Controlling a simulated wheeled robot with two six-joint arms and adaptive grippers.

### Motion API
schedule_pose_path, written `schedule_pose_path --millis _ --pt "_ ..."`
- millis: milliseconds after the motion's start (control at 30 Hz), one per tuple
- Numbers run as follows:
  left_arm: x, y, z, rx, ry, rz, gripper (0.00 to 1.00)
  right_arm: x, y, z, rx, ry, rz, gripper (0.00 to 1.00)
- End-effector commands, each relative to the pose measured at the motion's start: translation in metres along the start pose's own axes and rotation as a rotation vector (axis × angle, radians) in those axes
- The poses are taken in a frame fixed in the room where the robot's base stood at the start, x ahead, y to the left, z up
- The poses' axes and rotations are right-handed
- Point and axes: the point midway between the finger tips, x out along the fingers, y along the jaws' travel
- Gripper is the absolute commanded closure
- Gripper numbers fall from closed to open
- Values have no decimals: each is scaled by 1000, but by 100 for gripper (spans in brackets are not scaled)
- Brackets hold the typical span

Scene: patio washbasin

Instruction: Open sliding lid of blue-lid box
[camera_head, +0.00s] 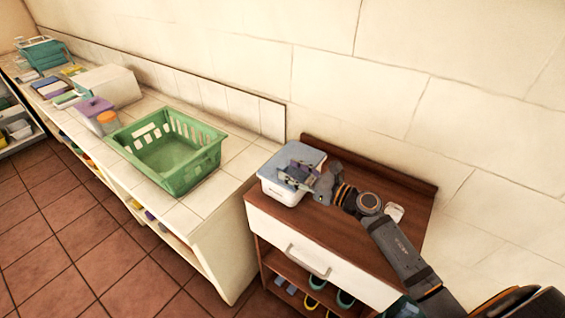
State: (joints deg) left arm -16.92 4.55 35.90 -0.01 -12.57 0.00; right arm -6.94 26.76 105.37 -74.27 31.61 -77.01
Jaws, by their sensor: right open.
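The blue-lid box (279,190) is a white box with a grey-blue lid (291,156). It stands at the left back of a brown wooden cabinet top, and its lid covers the top. My right gripper (292,175) is open over the right front part of the lid, with its fingers pointing left. The fingers hide part of the lid, and I cannot tell whether they touch it. My left gripper is not in view.
The cabinet top (345,237) has a raised back edge and a small white item (394,212) at right. A green basket (177,182) stands on the tiled counter (215,190) at left. A tiled wall rises close behind.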

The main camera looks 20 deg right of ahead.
Motion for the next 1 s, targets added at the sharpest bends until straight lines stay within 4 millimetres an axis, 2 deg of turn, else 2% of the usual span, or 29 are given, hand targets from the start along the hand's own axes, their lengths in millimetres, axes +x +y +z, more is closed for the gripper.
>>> schedule_pose_path --millis 33,233,567,900,1000 --pt "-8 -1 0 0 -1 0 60 9 0 6 4 -4 -1 53" --pt "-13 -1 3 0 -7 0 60 33 0 2 1 -1 0 53" --pt "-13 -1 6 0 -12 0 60 37 1 -1 -1 2 2 53" --pt "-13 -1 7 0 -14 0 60 37 1 -1 -1 2 2 98" --pt "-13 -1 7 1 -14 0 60 37 1 -1 -1 2 2 100"
